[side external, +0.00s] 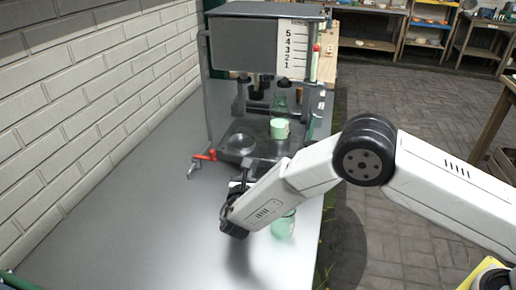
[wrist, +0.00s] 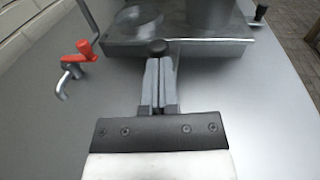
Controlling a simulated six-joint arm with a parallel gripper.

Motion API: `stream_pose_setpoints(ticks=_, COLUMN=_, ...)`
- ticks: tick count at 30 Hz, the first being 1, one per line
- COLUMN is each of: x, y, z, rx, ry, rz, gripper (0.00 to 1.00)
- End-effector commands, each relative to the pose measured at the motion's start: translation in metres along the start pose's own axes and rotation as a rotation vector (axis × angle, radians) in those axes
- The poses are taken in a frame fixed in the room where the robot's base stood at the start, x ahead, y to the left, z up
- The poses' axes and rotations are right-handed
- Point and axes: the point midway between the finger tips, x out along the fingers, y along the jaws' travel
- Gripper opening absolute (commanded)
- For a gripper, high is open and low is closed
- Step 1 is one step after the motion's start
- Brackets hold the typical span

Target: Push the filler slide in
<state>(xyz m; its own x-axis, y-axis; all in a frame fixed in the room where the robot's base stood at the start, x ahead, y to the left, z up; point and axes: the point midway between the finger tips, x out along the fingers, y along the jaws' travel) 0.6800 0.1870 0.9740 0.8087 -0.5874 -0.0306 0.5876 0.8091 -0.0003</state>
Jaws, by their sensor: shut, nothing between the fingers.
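The filler machine (side external: 262,45) stands at the back of the bench, a grey housing with a scale numbered 1 to 5. Low at its front is a grey metal plate (side external: 262,152), apparently the slide, with a round recess (side external: 240,143). In the wrist view the plate's front face (wrist: 205,48) crosses the top. My gripper (wrist: 158,65) is shut and empty, pointing at the plate. In the side view my gripper (side external: 247,166) is at the plate's front edge.
A red-handled tap (side external: 204,156) stands left of the plate. Another green jar (side external: 284,226) is partly hidden behind my arm. The bench (side external: 130,225) is clear at left, beside a brick wall.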

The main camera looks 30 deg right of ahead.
Motion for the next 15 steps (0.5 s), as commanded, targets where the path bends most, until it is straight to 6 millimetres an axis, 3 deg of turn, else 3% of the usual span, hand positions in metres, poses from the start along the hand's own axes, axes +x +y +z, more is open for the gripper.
stream_pose_setpoints(ticks=15, x=0.0073, y=-0.0005, z=0.0002, rx=0.001, ry=0.000, rz=-0.001, gripper=0.00)
